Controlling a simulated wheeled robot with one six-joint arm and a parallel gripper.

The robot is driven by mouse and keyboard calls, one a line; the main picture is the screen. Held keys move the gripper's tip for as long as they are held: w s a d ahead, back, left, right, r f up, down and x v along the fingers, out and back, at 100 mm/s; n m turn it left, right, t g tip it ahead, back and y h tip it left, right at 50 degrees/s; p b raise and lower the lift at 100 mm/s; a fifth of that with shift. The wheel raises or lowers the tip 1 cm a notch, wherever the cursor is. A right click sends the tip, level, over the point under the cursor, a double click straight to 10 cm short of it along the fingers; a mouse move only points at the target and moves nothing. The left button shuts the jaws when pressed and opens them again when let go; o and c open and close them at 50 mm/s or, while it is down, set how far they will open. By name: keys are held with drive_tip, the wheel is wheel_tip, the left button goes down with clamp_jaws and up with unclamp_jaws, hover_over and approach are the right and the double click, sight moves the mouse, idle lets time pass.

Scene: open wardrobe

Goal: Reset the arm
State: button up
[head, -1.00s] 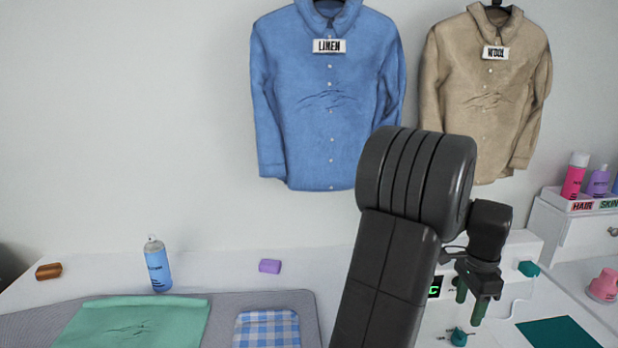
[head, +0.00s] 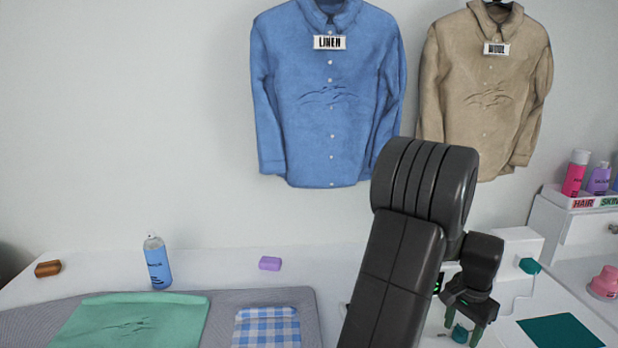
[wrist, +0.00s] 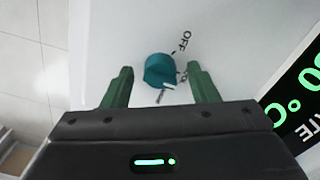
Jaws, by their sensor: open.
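My gripper (head: 463,333) is at the lower right in the head view, low over the white unit. In the wrist view its two green fingers (wrist: 160,88) are apart with nothing held between them. A teal knob (wrist: 160,70) shows between and just beyond the fingertips, with an "OFF" mark beside it. The knob also shows in the head view (head: 460,334), beside the fingers. I cannot tell whether a finger touches it. My arm hides part of the white unit (head: 520,250) and its display in the head view.
A green cloth (head: 135,322) and a checked cloth (head: 267,328) lie on a grey mat. Blue (head: 330,110) and tan (head: 484,100) shirts hang behind.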

drive_tip(key=n+b, duration=0.1)
drive_tip(key=n, duration=0.2)
drive_tip(key=shift+n, duration=0.4)
drive_tip(key=n+b, duration=0.1)
drive_tip(key=n, duration=0.3)
drive_tip(key=shift+n, duration=0.3)
wheel_tip(320, 180, up, 5)
drive_tip(key=shift+f, duration=0.2)
